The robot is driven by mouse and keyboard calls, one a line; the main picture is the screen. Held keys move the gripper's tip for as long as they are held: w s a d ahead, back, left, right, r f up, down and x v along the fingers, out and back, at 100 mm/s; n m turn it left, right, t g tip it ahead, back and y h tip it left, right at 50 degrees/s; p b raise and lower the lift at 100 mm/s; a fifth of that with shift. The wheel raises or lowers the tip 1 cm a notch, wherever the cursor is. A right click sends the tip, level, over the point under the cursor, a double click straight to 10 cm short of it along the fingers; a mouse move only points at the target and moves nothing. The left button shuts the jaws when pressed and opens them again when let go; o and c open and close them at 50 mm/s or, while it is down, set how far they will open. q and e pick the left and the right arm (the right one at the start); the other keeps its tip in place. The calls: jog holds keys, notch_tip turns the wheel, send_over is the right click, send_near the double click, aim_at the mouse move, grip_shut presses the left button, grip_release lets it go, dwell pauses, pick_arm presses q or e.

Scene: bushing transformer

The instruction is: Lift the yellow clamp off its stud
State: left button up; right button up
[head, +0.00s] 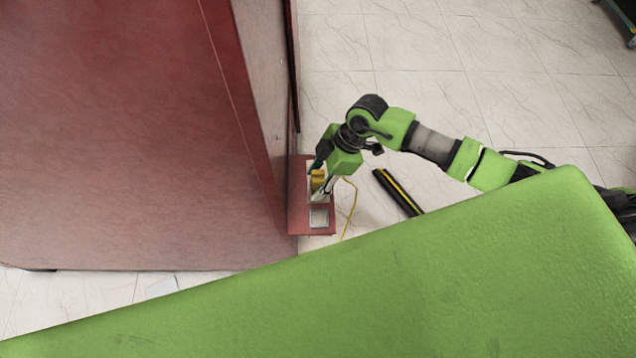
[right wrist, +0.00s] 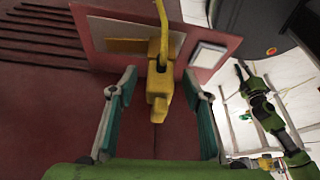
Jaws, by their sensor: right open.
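The yellow clamp (right wrist: 158,85) sits between the two spread fingers of my right gripper (right wrist: 160,115) in the right wrist view, with clear gaps on both sides. A yellow cable runs up from the clamp. In the head view the clamp (head: 318,180) is at the red bracket (head: 312,222), partly covered by my right gripper (head: 325,183). The stud is hidden; I cannot make it out.
A large dark red cabinet (head: 120,130) fills the left. A pale square plate (head: 319,218) is on the bracket. The yellow cable (head: 352,205) hangs to the floor beside a black and yellow bar (head: 398,192). Tiled floor (head: 500,60) is open at upper right.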

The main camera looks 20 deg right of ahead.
jog(key=x, duration=0.4)
pick_arm(q)
jog(key=shift+w, duration=0.25)
pick_arm(e)
jog(key=shift+d+r, duration=0.1)
jog(key=c, duration=1.2)
pick_arm(q)
jog(key=shift+s, duration=0.2)
jog(key=shift+r, duration=0.1)
pick_arm(e)
jog(key=shift+w+r, duration=0.1)
